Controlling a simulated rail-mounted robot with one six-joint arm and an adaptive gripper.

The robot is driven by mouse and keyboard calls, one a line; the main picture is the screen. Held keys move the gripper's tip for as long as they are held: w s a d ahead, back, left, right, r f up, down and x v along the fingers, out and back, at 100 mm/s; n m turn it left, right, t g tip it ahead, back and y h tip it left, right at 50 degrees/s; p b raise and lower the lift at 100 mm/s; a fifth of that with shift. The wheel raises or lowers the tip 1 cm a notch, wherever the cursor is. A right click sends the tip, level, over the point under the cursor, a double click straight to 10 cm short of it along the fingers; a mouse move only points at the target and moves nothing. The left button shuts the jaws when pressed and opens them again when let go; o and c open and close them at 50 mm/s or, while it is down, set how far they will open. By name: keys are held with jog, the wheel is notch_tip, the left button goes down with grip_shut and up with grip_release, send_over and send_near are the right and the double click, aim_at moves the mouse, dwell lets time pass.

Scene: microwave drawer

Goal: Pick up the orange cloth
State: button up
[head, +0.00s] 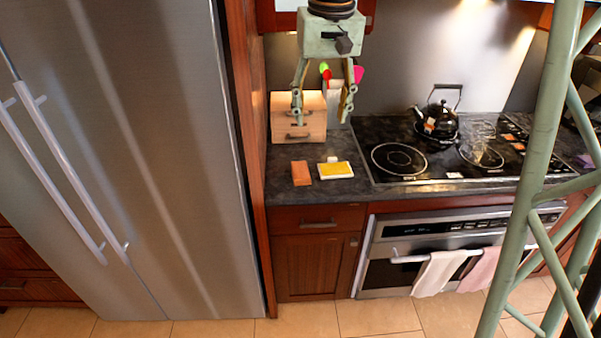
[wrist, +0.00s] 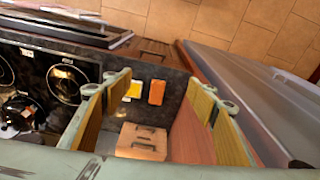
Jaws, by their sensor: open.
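The orange cloth (head: 301,173) lies flat on the dark counter, near its front edge and left end. It also shows in the wrist view (wrist: 156,92), seen between the fingers. My gripper (head: 321,115) is open and empty, pointing down. It is above the back of the counter, in front of or over the wooden box, and apart from the cloth. The fingers show at both sides of the wrist view (wrist: 161,93). Nothing hides the cloth in the head view.
A yellow sponge-like piece on a white base (head: 335,170) lies just right of the cloth. A wooden box with drawers (head: 284,108) stands behind. The cooktop (head: 385,176) and black kettle (head: 441,122) are to the right. A tall fridge (head: 130,150) and wood panel (head: 252,150) bound the left.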

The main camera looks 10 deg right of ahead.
jog(key=w+f+p, duration=0.2)
jog(key=w+f, duration=0.7)
jog(key=w, duration=0.4)
jog(key=g+p, duration=0.1)
jog(key=g, duration=0.1)
send_over(301, 170)
notch_tip(301, 170, down, 12)
jog(key=shift+s, duration=0.15)
jog(key=shift+f, duration=4.25)
jog(key=shift+w+f, duration=0.15)
jog(key=shift+f, duration=1.15)
jog(key=shift+w+f, duration=0.1)
jog(key=shift+f, duration=1.2)
